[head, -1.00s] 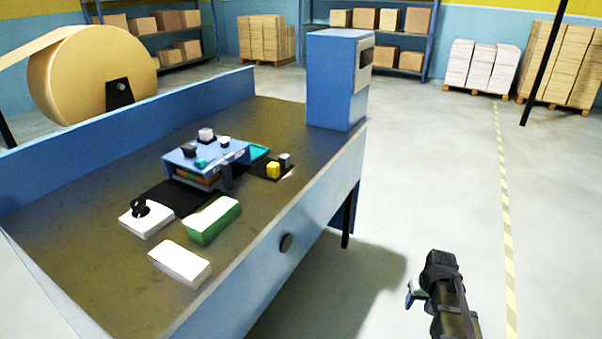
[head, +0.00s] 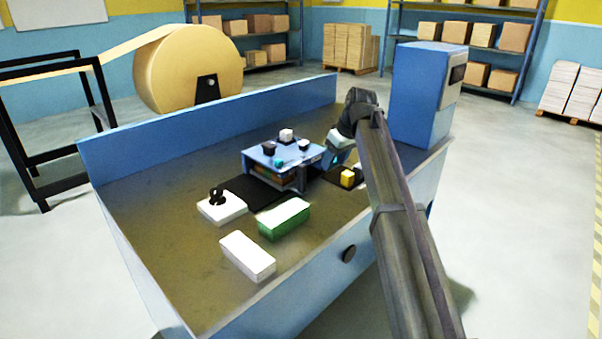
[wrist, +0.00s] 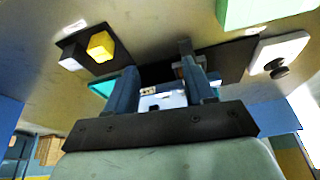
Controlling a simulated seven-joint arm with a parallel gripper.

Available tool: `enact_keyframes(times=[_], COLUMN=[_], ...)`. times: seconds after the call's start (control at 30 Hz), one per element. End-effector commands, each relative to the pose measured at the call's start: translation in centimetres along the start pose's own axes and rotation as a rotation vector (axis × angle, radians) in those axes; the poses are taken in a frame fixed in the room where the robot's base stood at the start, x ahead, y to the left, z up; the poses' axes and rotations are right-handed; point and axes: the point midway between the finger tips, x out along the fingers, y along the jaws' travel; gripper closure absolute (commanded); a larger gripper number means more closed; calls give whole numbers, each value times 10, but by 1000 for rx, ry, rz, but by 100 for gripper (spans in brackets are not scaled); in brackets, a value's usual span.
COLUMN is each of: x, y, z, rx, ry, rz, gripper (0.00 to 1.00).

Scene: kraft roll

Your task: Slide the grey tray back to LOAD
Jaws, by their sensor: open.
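A blue raised platform (head: 285,153) stands mid-table over a black strip (head: 245,190), with orange and green layers under its top. A dark grey upright piece (head: 301,178) stands at its front right; I cannot tell whether it belongs to the grey tray. No grey tray is clearly distinguishable. White marks (wrist: 74,27) beside the strip are too small to read as LOAD. My gripper (head: 331,156) is over the table, right of the platform. In the wrist view its fingers (wrist: 160,80) are apart, with the platform's side visible between them and nothing clearly held.
A yellow cube (head: 347,178) and a grey cube sit at the strip's right end. A green box (head: 284,219), a white block (head: 247,256) and a white base with a black knob (head: 221,208) stand in front. A tall blue cabinet (head: 418,95) rises right of my arm.

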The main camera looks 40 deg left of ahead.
Motion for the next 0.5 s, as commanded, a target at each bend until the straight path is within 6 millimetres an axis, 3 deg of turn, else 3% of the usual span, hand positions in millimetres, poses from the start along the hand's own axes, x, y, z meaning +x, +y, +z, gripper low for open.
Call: enact_keyframes(times=[0.03, 0.2, 0.33, 0.5], x=[-11, -32, -32, -13], y=[-13, -41, -48, -48], z=[-25, -58, -64, -64], rx=[-37, -108, -124, -123], ry=[9, 24, 26, 25], rz=[-8, -24, -28, -28], gripper=[47, 47, 47, 47])
